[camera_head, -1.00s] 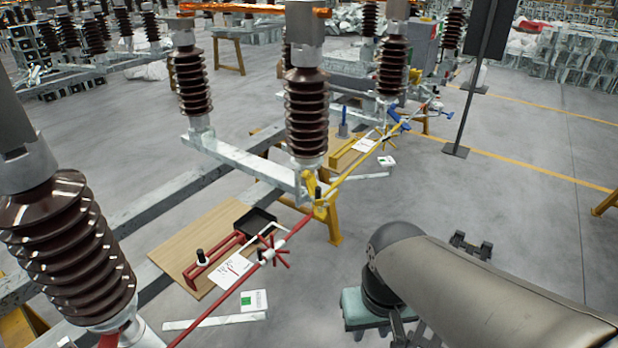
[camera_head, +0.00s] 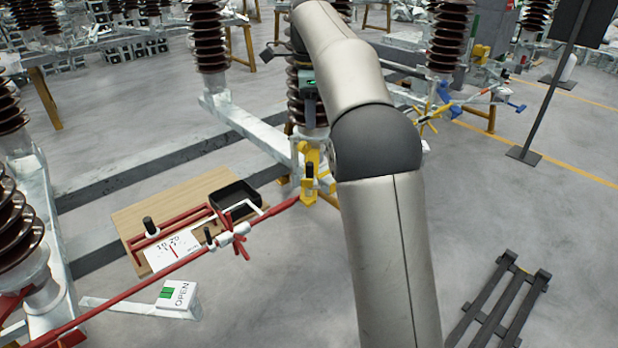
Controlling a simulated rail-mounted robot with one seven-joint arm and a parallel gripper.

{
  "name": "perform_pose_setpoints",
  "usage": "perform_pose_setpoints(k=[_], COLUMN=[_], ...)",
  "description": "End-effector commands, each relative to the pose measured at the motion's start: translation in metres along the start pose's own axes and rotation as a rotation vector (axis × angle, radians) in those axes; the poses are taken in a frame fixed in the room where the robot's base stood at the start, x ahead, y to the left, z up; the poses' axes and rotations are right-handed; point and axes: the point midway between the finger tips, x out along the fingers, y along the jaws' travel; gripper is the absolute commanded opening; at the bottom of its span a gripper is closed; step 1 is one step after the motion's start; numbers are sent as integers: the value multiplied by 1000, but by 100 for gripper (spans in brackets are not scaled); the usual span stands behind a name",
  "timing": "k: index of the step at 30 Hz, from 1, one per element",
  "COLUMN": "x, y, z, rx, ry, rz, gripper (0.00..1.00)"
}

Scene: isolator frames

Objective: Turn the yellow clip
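A yellow clip-like part (camera_head: 311,188) with a black peg sits at the foot of the middle brown insulator (camera_head: 308,108), where the red rod (camera_head: 270,211) meets the steel frame. I cannot tell how far it is turned. My arm rises from the bottom of the view, bends at a dark joint and passes just right of the yellow part. It hides part of the insulator and the yellow rod. The arm's far end, with a small green light, shows near the insulator, above the yellow part. The fingers of my gripper cannot be made out there.
A wooden board (camera_head: 122,222) with a black tray (camera_head: 236,196) lies left of the yellow part. A pole (camera_head: 545,105) stands at the right; floor between is clear.

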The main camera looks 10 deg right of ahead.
Motion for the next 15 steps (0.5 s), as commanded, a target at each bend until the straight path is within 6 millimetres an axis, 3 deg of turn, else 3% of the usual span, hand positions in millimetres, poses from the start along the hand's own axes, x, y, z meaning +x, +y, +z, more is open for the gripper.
perform_pose_setpoints(k=[7, 15], x=[17, 73], y=[-6, -5], z=[2, 2], rx=[55, 53], ry=[3, 2], rz=[0, 2], gripper=[29, 29])
